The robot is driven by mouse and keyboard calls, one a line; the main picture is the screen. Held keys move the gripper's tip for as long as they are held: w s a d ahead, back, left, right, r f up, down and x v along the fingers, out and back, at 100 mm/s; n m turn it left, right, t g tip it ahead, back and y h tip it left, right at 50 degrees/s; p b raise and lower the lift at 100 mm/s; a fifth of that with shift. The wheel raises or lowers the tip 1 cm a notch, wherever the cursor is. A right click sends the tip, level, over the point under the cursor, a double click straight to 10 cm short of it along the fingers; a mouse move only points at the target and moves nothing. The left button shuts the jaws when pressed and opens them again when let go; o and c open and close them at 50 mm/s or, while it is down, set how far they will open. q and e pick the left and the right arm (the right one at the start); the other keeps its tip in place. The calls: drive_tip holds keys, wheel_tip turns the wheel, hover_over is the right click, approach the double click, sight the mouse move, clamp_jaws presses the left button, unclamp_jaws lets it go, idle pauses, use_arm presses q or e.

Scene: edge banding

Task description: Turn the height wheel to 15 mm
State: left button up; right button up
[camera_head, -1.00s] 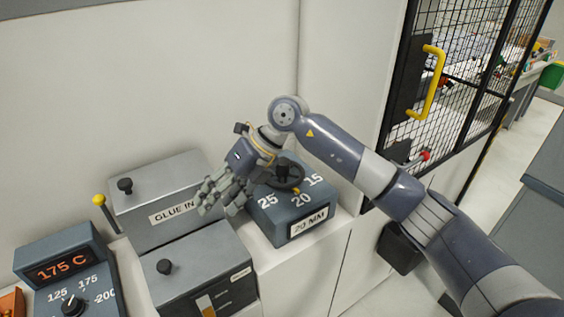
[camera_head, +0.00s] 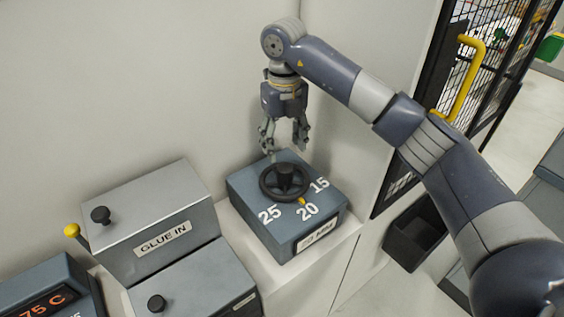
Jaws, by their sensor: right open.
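The height wheel (camera_head: 285,181) is a dark round handwheel on top of a blue-grey box (camera_head: 268,229). The box top carries the marks 25, 20 and 15, and a yellow pointer (camera_head: 301,201) on the wheel's rim is at the 20 mark. A label plate (camera_head: 316,236) is on the box's front, its text too blurred to read. My right gripper (camera_head: 285,152) points down just above and behind the wheel, its fingers apart and empty. I cannot tell whether a fingertip touches the rim. My left gripper is not in view.
A grey GLUE IN box (camera_head: 150,215) with a black knob stands left of the wheel box. A yellow-tipped lever (camera_head: 72,231) and a temperature display (camera_head: 45,302) are further left. A mesh door with a yellow handle (camera_head: 467,80) and a dark bin (camera_head: 414,238) are at right.

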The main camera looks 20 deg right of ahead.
sight(284, 167)
drive_tip(key=f+p, duration=0.1)
drive_tip(key=f, duration=0.1)
drive_tip(key=s+f+p, duration=0.1)
drive_tip(key=f, duration=0.1)
drive_tip(key=shift+f, duration=0.25)
drive_tip(key=f, duration=0.1)
drive_tip(key=f+p, duration=0.1)
drive_tip(key=shift+w+f, duration=0.35)
drive_tip(key=shift+f+p, duration=0.3)
drive_tip(key=shift+f, duration=0.45)
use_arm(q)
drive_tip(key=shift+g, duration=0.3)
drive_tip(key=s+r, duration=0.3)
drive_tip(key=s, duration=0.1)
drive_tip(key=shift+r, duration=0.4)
use_arm(e)
drive_tip(key=c, duration=1.1)
